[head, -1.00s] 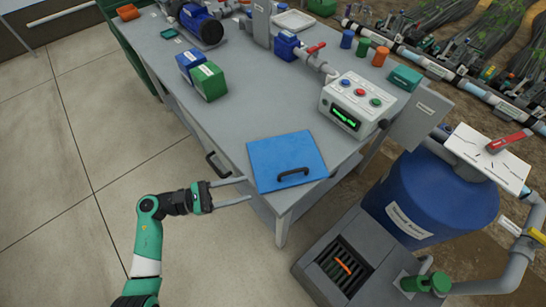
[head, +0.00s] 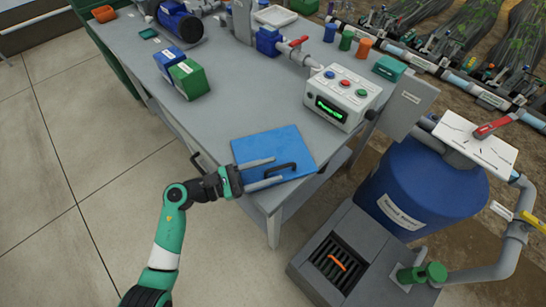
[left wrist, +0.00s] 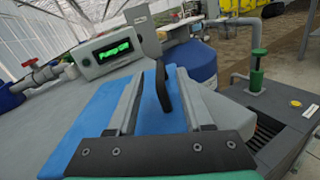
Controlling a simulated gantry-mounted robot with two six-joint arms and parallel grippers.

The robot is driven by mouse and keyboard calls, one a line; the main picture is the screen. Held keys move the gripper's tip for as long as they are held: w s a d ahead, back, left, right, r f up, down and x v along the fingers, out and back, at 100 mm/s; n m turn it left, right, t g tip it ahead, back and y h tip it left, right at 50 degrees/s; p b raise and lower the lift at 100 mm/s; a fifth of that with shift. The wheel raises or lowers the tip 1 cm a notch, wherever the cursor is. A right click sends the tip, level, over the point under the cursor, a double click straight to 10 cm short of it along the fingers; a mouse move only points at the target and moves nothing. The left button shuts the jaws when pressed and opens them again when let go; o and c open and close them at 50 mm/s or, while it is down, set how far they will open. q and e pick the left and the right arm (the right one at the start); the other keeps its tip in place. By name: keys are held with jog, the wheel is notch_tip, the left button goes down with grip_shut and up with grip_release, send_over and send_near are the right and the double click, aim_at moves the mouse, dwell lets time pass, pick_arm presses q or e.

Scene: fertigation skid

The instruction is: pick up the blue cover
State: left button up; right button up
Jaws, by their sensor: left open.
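The blue cover (head: 270,149) lies flat on the front corner of the grey workbench. Its dark handle (head: 286,170) stands up near the cover's front right edge. My left gripper (head: 278,170) is open, with its two fingers above the cover and pointing toward the handle. In the left wrist view the handle (left wrist: 162,88) appears between the two fingers (left wrist: 158,100), and the blue cover (left wrist: 148,112) spreads beneath them. I cannot tell whether the fingertips reach around the handle. My right gripper is not in view.
A white control box (head: 340,98) with a green display stands behind the cover. Blue and green boxes (head: 188,78) stand farther left. A blue tank (head: 420,190) and a grey grated sump (head: 340,255) are right of the workbench (head: 235,110). Open floor lies left.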

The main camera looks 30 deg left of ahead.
pick_arm(q)
jog(key=shift+w+d, duration=0.3)
grip_shut()
dwell(1.2)
